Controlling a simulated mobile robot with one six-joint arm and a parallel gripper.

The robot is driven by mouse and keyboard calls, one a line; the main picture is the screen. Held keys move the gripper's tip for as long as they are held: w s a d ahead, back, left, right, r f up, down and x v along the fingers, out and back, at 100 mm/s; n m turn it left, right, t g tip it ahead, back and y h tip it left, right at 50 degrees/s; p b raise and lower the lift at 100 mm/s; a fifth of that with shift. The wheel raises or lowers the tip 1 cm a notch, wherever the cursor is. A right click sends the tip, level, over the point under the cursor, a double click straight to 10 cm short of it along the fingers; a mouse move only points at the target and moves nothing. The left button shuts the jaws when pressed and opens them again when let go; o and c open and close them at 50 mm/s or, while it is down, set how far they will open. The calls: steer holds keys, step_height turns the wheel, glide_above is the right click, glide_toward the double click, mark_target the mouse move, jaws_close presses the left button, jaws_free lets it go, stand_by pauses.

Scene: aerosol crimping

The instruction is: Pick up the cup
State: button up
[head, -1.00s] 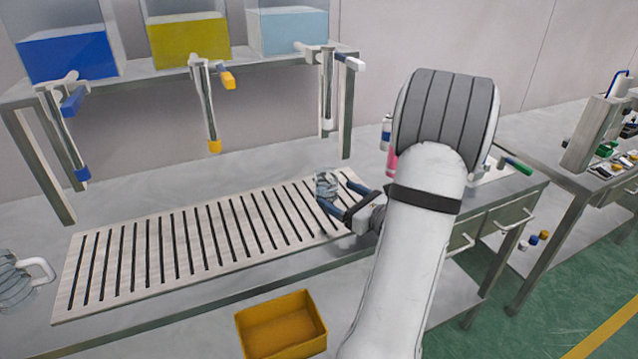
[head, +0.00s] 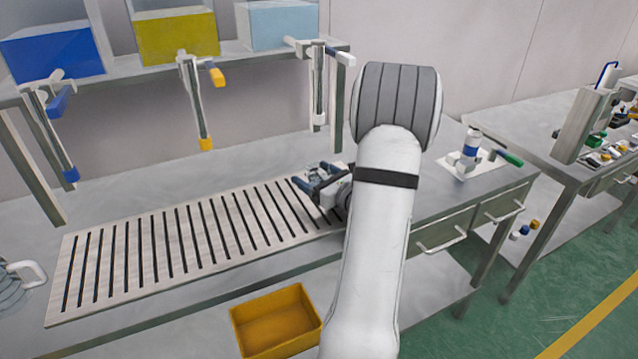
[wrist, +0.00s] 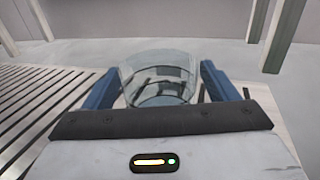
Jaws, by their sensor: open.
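The cup is a clear glass-like vessel on the right end of the slatted rack (head: 165,255). In the wrist view the cup (wrist: 158,80) stands upright between the two blue fingers of my gripper (wrist: 157,88), one on each side. My gripper is open; a narrow gap shows between the cup and the right finger, and contact on the left is unclear. In the head view my gripper (head: 313,176) is low over the rack and largely covers the cup (head: 321,171).
A clear jug with a white handle (head: 34,272) stands at the left edge. Three dispensing taps hang from the shelf behind, under blue, yellow (head: 177,38) and light-blue tanks. A yellow bin (head: 275,322) sits below the bench front.

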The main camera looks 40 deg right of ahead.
steer(key=shift+c, duration=0.2)
steer(key=c, duration=1.1)
steer(key=shift+o, duration=0.2)
steer(key=shift+r, duration=0.1)
